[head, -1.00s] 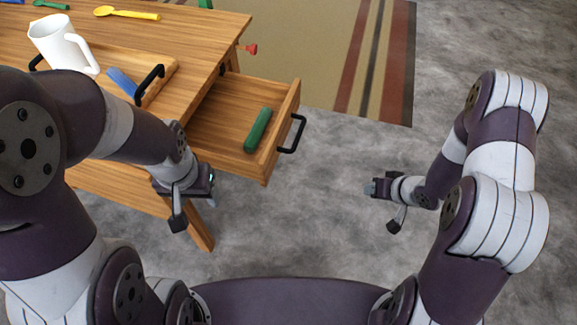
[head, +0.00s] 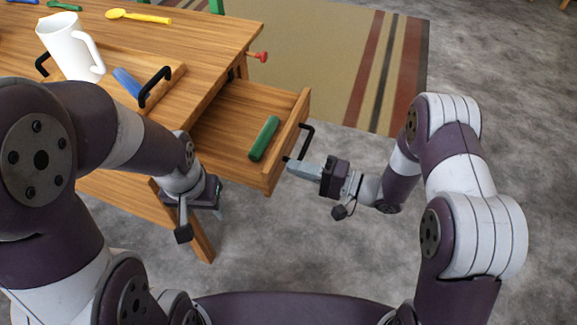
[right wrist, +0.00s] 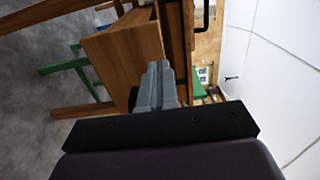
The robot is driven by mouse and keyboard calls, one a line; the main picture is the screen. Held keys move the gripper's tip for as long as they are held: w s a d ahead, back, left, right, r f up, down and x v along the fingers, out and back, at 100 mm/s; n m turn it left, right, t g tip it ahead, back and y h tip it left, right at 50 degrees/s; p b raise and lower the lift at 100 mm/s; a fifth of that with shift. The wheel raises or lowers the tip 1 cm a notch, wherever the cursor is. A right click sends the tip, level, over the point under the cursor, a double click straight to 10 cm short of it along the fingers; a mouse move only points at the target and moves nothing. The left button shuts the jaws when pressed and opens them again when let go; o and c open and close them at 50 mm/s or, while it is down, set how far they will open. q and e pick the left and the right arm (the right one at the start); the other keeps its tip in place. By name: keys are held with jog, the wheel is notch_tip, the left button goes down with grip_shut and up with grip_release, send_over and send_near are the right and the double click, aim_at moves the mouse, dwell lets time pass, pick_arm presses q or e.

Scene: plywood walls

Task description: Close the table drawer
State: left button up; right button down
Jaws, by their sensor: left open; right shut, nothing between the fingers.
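The wooden table drawer (head: 228,122) stands pulled out from the table (head: 205,45) in the head view. Its black handle (head: 307,140) is on its front panel. A green cylindrical object (head: 264,138) lies inside. My right gripper (head: 290,164) is shut and empty, its tips at the drawer front beside the near end of the handle; I cannot tell whether they touch. In the right wrist view its closed fingers (right wrist: 157,85) point toward wooden surfaces. My left gripper (head: 207,195) hangs by the table's near corner, left of the drawer; its fingers are mostly hidden.
On the table are a white mug (head: 68,45), a yellow spoon (head: 138,16) and a wooden tray (head: 172,86) with black handles and a blue object (head: 127,81). A striped rug (head: 330,60) lies beyond the drawer. Grey floor to the right is open.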

aim_at(275, 161)
jog(key=shift+x, duration=1.35)
jog(key=shift+w+a+r, duration=0.1)
jog(key=shift+w+a, duration=0.05)
jog(key=shift+a, duration=0.4)
jog(key=p+x, duration=0.1)
jog(key=x, duration=0.8)
jog(key=shift+a, duration=0.4)
jog(key=b+x, duration=0.2)
jog(key=x, duration=1.2)
jog(key=shift+w+f, duration=0.1)
jog(key=shift+f, duration=0.15)
jog(key=shift+a+r+b, duration=0.15)
jog(key=shift+r+b, duration=0.15)
jog(key=shift+w+r, duration=0.1)
jog(key=shift+r, duration=0.05)
